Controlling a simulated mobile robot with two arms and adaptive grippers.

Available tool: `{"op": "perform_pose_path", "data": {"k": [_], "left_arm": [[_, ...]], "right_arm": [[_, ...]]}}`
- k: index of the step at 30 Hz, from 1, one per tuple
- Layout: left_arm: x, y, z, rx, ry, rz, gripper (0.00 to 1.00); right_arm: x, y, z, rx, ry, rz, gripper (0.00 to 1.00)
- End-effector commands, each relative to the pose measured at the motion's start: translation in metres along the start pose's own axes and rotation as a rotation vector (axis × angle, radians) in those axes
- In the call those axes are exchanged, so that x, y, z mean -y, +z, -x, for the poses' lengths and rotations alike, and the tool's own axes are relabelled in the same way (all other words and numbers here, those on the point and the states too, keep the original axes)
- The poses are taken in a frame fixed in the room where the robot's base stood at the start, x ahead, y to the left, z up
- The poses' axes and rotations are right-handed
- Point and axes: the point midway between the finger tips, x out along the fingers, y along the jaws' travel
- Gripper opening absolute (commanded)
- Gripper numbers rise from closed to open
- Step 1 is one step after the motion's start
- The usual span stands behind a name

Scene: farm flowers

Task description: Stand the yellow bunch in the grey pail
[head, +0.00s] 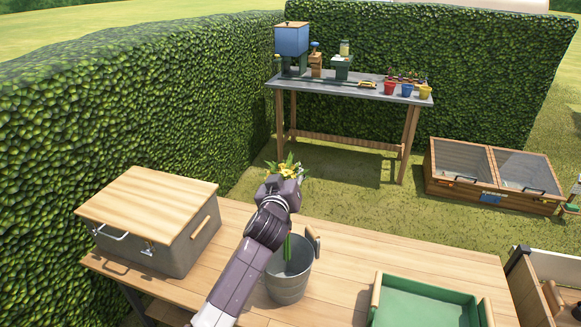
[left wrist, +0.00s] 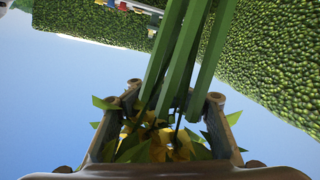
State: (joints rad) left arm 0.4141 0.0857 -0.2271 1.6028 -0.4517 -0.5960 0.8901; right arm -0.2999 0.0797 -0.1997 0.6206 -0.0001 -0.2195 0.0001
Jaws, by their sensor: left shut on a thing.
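The yellow bunch (head: 290,168) has yellow flowers, green leaves and long green stems. My left gripper (head: 284,186) is shut on it near the flowers, with the stems hanging down. The grey pail (head: 288,287) stands upright on the wooden table below. The stems' lower ends show within the pail's mouth; how deep they reach I cannot tell. My left arm covers part of the pail's left side. In the left wrist view the flowers (left wrist: 160,147) sit between the fingers, and thick green stems (left wrist: 178,60) run away from them. My right gripper is not in view.
A lidded wooden-topped box (head: 150,220) stands left on the table (head: 350,255). A green tray (head: 425,305) lies at right, with bare tabletop between it and the pail. Behind are a potting bench (head: 350,85), a cold frame (head: 490,175) and hedges.

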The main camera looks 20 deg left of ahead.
Motion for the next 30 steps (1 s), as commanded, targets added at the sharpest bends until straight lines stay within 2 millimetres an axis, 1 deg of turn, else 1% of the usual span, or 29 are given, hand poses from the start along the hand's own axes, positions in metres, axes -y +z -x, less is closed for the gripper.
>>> {"op": "perform_pose_path", "data": {"k": [1,30], "left_arm": [[0.002,0.007,-0.001,-0.002,0.001,0.001,0.00],[0.026,0.080,-0.007,-0.002,0.001,-0.001,0.00]], "right_arm": [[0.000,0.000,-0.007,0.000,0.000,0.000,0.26],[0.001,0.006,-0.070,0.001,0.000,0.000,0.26]]}}
